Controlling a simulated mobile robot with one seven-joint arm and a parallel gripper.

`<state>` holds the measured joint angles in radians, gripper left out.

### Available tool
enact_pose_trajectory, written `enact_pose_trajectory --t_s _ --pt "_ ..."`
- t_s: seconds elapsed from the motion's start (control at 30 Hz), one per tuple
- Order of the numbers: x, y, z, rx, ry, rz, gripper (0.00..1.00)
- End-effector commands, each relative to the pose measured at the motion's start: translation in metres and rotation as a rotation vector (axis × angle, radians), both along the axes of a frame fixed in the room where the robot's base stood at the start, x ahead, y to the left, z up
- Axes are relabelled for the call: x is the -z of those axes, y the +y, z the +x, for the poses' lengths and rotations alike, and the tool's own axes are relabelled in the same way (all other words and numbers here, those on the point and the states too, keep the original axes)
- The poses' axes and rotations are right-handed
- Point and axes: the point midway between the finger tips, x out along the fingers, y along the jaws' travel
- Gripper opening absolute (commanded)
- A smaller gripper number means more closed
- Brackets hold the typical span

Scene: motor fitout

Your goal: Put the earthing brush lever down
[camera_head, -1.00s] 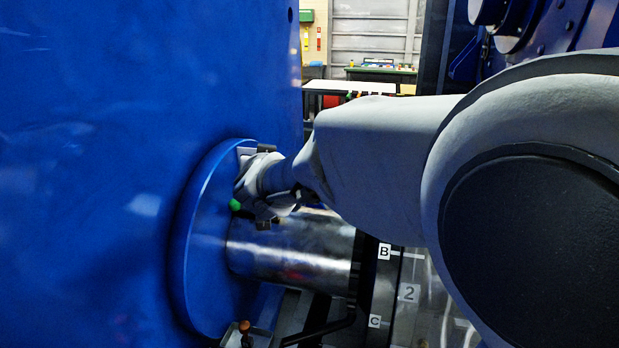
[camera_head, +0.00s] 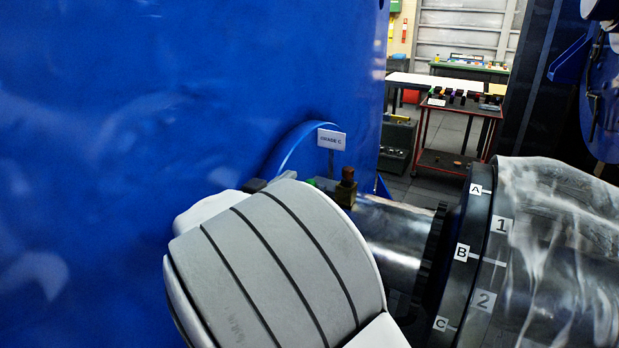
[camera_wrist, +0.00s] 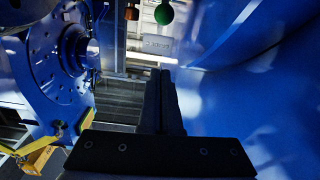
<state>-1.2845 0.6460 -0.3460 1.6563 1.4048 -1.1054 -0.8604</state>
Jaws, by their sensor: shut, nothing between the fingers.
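In the wrist view my gripper (camera_wrist: 160,95) is shut and empty, its dark fingers together. Beyond the fingertips, near the top edge, hang a green ball knob (camera_wrist: 164,14) and a brown knob (camera_wrist: 132,12), both apart from the fingers. In the head view a sliver of the green knob (camera_head: 312,182) shows behind my arm, with the brown knob (camera_head: 347,177) on a brass-coloured block beside it, above the steel shaft (camera_head: 395,235). Which knob belongs to the earthing brush lever I cannot tell; the lever's lower part is hidden. My fingers are hidden in the head view.
A large blue housing (camera_head: 130,90) fills the left. A GRADE C plate (camera_head: 332,139) stands by its round flange. A dark ring (camera_head: 470,250) marked A, B, C surrounds the shaft at right.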

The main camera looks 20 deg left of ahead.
Motion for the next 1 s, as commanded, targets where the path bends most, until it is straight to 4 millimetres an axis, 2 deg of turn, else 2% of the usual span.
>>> enact_pose_trajectory --t_s 0.17,0.27,0.37,0.73,0.8,1.0 --pt "0.000 0.000 0.003 0.000 0.000 0.001 0.00" --pt "0.000 -0.001 0.011 0.000 0.001 0.001 0.00" --pt "-0.001 -0.004 0.027 0.001 0.000 0.000 0.00" --pt "-0.001 -0.012 0.104 0.000 0.000 0.001 0.00" --pt "0.015 -0.010 0.095 -0.005 0.004 -0.003 0.00" --pt "0.033 -0.012 0.088 -0.003 0.000 0.000 0.00"
